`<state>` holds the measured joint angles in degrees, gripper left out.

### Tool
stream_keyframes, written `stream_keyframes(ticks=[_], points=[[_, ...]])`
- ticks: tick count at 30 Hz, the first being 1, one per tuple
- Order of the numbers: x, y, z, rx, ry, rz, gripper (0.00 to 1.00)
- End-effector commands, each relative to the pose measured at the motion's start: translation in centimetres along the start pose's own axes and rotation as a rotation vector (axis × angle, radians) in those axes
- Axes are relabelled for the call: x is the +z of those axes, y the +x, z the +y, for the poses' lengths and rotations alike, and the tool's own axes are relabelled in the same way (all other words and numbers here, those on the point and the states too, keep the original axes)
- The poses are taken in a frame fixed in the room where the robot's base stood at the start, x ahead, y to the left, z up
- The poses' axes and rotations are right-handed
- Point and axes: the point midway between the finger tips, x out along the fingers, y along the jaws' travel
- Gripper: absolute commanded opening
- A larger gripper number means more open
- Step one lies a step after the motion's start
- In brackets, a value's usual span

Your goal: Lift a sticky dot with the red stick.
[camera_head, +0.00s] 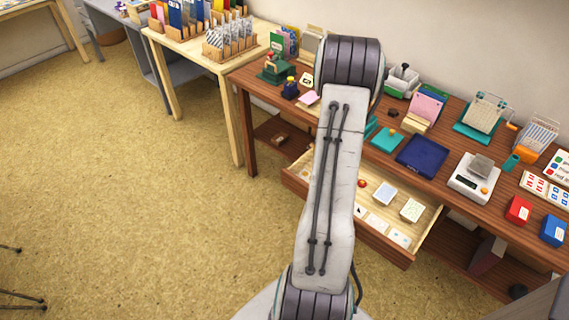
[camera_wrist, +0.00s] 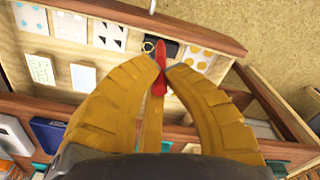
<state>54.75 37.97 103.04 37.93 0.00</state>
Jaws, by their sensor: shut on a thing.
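In the wrist view, my gripper (camera_wrist: 160,70) is shut on the red stick (camera_wrist: 160,54), with its yellow-brown fingers closing around it. The stick's upper end points over the open drawer, beside a dark square item (camera_wrist: 170,49) with a yellow mark. A card with orange dots (camera_wrist: 195,57) lies just right of the stick. Another card with yellow dots (camera_wrist: 69,25) lies at the upper left, and a card with dark shapes (camera_wrist: 107,34) lies between. I cannot tell whether the stick touches anything. In the head view, my arm hides the gripper and stick.
The open wooden drawer (camera_head: 427,228) juts from the brown desk, its wall around the cards. Pale cards (camera_wrist: 40,69) lie nearer the desk. A blue pad (camera_head: 422,156), a teal pad (camera_head: 388,139) and a scale (camera_head: 473,182) stand on the desk above.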

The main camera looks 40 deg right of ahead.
Motion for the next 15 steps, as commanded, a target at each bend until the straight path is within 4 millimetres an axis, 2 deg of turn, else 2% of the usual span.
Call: stream_keyframes(ticks=[1,6,12,15], points=[[0.2,0.1,2.5,0.001,0.058,-0.001,0.00],[1.6,0.2,9.8,0.004,0.228,-0.003,0.00],[4.8,0.4,17.6,0.007,0.401,-0.006,0.00],[6.9,0.5,20.8,0.007,0.451,-0.009,0.00]])
